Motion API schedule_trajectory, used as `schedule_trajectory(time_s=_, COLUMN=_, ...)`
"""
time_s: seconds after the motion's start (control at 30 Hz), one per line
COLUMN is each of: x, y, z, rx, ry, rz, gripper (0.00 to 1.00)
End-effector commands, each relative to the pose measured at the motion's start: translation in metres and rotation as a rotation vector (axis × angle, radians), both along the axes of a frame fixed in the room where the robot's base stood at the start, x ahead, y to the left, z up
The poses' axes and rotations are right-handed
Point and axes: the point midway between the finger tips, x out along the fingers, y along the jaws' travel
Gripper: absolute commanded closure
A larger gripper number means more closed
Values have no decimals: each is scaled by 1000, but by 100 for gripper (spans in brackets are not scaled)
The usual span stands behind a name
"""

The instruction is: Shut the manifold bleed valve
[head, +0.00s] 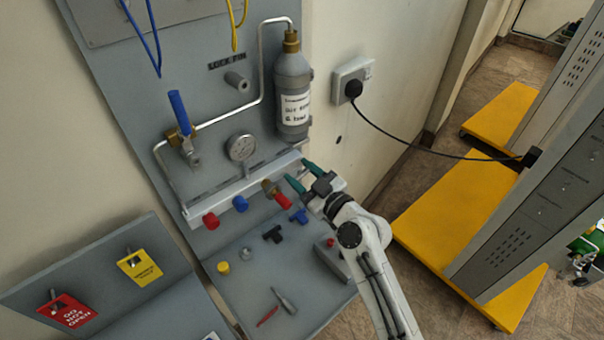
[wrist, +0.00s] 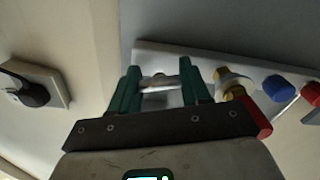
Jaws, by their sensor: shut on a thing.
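The long grey manifold (head: 245,188) runs along the lower part of the grey panel. My gripper (head: 298,170), with green fingers, is at the manifold's right end. In the wrist view my gripper (wrist: 160,78) is shut on a small pale metal bar (wrist: 160,82), which spans the gap between the fingers. It appears to be the handle of the manifold bleed valve; the fingers hide its ends, and its turn angle cannot be told. A brass fitting with a red cap (head: 275,192) is just left of the fingers, and also shows in the wrist view (wrist: 235,85).
A red cap (head: 210,221) and a blue cap (head: 240,204) sit along the manifold. A grey cylinder (head: 293,95) stands above it, with a gauge (head: 241,148) to the left. A black plug (head: 354,89) and its cable are at right. Loose parts lie on the shelf (head: 240,290).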

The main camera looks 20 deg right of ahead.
Motion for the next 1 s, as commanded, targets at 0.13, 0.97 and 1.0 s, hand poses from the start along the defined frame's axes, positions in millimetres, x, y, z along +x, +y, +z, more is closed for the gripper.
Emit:
schedule_trajectory(time_s=0.13, x=0, y=0, z=0, rx=0, ry=0, rz=0, gripper=73)
schedule_trajectory(time_s=0.97, x=0, y=1, z=-1, rx=310, ry=101, rz=1, gripper=84)
schedule_trajectory(time_s=1.0, x=0, y=1, z=-1, rx=347, ry=113, rz=1, gripper=84)
